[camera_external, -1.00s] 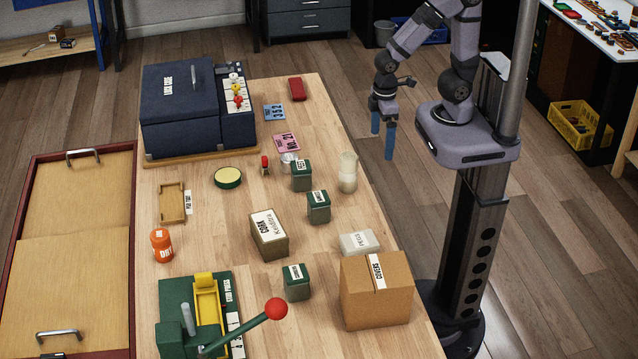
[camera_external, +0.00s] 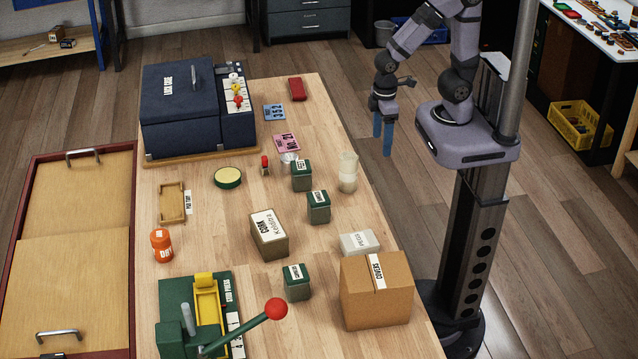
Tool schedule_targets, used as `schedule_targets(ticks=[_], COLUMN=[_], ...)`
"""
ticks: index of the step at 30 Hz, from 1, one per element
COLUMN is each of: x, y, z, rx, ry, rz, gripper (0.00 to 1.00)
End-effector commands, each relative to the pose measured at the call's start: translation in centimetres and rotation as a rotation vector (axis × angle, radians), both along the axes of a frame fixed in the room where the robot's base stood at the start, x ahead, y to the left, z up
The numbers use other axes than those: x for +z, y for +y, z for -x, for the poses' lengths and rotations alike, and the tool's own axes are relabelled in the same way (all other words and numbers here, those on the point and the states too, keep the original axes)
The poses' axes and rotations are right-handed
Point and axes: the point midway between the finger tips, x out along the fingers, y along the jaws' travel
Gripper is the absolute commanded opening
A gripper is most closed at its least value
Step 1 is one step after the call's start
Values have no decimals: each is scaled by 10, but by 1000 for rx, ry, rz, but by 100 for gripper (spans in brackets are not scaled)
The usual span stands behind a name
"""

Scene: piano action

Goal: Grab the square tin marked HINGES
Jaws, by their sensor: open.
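Three small square green tins with white labels stand upright on the wooden table: one at the back (camera_external: 301,182), one in the middle (camera_external: 319,214) and one nearer the front (camera_external: 297,289). Their labels are too small to read surely, so I cannot tell which is marked HINGES. My gripper (camera_external: 382,142) hangs with its blue fingers pointing down, above and beyond the table's right edge. It is open, empty and apart from all the tins.
A cardboard box (camera_external: 376,298), a pale box (camera_external: 358,242) and a clear jar (camera_external: 348,173) line the right side. A green press (camera_external: 172,292) with a red-knobbed lever is at front; a dark blue case (camera_external: 195,125) is at back.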

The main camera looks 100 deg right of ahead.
Motion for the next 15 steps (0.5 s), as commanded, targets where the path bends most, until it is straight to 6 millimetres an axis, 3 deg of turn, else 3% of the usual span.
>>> schedule_targets(ticks=[8, 15], x=[6, 35], y=[0, 0], z=[-1, -1], rx=[0, 0], ry=[-2, -5], rz=[0, 0], gripper=[69, 69])
